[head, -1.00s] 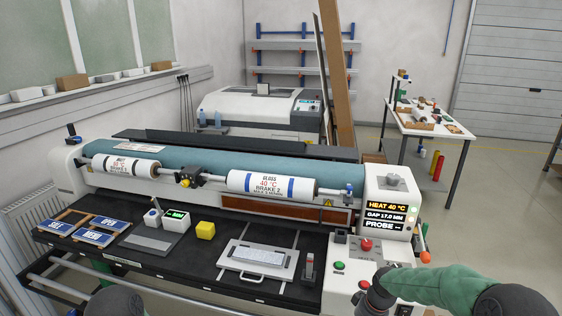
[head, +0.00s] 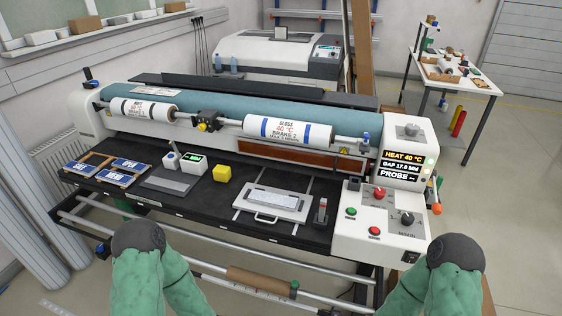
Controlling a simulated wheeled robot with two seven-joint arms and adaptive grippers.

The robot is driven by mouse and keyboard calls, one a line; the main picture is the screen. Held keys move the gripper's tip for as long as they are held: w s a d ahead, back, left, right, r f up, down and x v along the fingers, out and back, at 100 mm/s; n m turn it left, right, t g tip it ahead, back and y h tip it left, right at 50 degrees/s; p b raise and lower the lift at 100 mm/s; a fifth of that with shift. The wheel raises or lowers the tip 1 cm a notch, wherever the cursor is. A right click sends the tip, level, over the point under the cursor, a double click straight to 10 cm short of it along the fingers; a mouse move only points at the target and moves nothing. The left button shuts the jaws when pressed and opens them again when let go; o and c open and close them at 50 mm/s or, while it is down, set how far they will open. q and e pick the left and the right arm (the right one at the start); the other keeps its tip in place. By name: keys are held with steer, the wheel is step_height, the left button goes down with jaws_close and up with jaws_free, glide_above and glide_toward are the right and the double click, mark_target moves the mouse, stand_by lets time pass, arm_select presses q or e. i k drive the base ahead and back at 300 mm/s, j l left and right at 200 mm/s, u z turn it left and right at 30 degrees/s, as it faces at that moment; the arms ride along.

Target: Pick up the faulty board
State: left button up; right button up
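No board in the head view is visibly marked as faulty. Several small blue boards with white lettering lie at the left end of the black bench; one is the front blue board (head: 113,178). A pale flat panel (head: 272,200) lies on a light tray (head: 247,208) with a handle at the bench's middle right. I cannot tell which of these, if any, is the faulty board. Both my green arms show at the bottom, with dark rounded joints. Neither gripper is in view, and no hand touches anything on the bench.
A laminating machine with a white-and-blue roll (head: 288,131) stands behind the bench. A control panel (head: 380,222) with buttons and a knob is at right. A rail runs along the front.

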mark_target(287, 203)
steer(key=i+j, duration=0.2)
steer(key=j, duration=0.2)
steer(key=i+j, duration=0.25)
steer(key=j, duration=0.15)
steer(key=i+j, duration=0.2)
steer(key=j, duration=0.2)
